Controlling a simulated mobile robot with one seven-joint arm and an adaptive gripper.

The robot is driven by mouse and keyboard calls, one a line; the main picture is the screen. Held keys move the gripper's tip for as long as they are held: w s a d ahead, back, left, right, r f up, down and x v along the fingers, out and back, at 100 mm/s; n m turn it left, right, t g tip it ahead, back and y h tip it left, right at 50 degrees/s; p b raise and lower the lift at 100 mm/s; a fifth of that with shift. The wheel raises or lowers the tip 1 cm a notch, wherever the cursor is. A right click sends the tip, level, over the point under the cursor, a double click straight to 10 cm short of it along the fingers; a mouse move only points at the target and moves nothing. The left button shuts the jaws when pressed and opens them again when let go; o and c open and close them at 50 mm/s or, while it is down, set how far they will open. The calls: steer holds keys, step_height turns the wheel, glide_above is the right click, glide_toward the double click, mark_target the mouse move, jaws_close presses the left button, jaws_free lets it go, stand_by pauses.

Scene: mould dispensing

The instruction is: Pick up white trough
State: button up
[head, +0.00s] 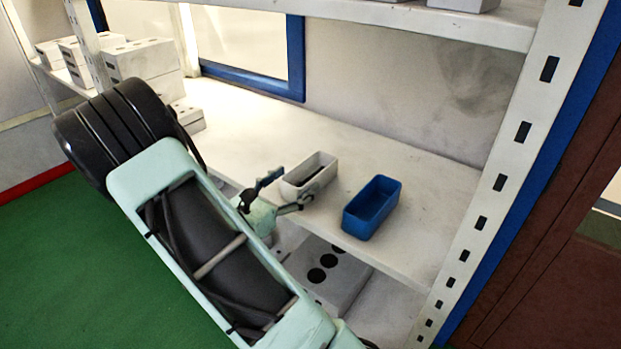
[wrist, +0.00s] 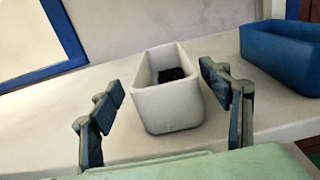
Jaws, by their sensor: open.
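The white trough (head: 308,178) stands upright on the shelf, near its front edge, in the head view. In the wrist view the white trough (wrist: 168,103) sits between my open fingers, a little beyond the fingertips, with something dark inside it. My gripper (head: 281,195) is open at the near end of the trough. In the wrist view my gripper (wrist: 166,92) has one finger on each side of the trough, with a visible gap on both sides. No contact with the trough shows.
A blue trough (head: 371,207) stands to the right on the same shelf (head: 420,190); it also shows in the wrist view (wrist: 283,62). A shelf upright (head: 500,182) is farther right. White boxes (head: 143,60) are stacked at the left, and a white box with dark holes (head: 328,272) lies below.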

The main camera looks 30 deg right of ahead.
mark_target(309, 173)
steer(key=x, duration=0.2)
steer(key=p+x, duration=0.1)
steer(key=x, duration=0.2)
steer(key=shift+s+d+f, duration=0.15)
steer(key=shift+s+f, duration=0.05)
steer(key=shift+c, duration=0.4)
steer(key=c, duration=1.2)
steer(key=shift+r, duration=0.2)
